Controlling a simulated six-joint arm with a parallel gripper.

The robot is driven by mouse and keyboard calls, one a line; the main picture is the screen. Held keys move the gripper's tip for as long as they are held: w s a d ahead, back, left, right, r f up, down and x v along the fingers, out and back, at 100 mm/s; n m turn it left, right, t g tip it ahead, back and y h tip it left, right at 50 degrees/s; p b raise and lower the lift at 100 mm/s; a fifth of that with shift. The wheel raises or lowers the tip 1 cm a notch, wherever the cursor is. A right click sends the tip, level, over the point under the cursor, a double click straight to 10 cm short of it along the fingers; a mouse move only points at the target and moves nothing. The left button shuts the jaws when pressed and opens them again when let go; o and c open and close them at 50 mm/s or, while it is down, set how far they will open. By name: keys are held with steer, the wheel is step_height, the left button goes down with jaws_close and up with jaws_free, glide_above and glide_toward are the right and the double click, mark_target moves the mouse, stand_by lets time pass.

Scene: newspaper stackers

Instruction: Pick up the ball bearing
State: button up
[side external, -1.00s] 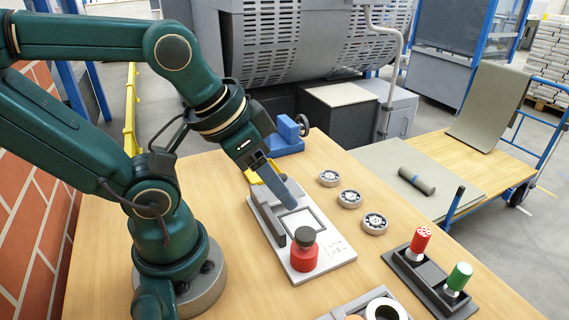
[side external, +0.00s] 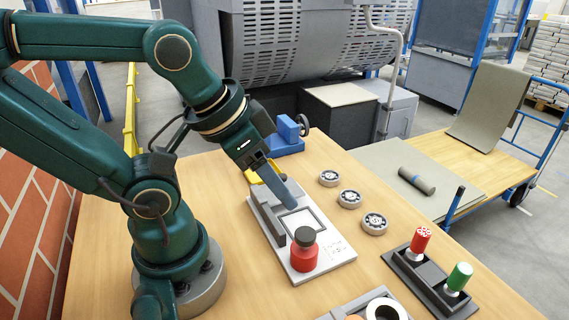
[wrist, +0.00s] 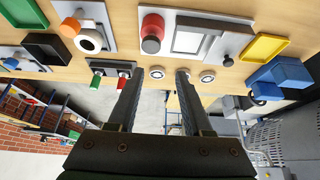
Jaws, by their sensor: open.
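Three round metal ball bearings lie apart in a slanting row on the wooden table: the far one (side external: 329,178), the middle one (side external: 349,198) and the near one (side external: 374,223). They also show in the wrist view, between and beside the finger ends, as a left bearing (wrist: 157,72), a middle one partly behind a finger, and a right one (wrist: 207,76). My gripper (side external: 290,204) is open and empty, above the grey plate and left of the bearings in the side view. Its two separated fingers (wrist: 160,73) show in the wrist view.
The grey plate (side external: 330,252) carries a red cylinder with a dark knob (side external: 304,250). A dark holder (side external: 412,270) with red and green handles stands at right. A blue vise (side external: 287,135) is behind. A yellow tray (wrist: 264,47) is beside the plate.

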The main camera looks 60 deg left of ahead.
steer(key=o, duration=0.7)
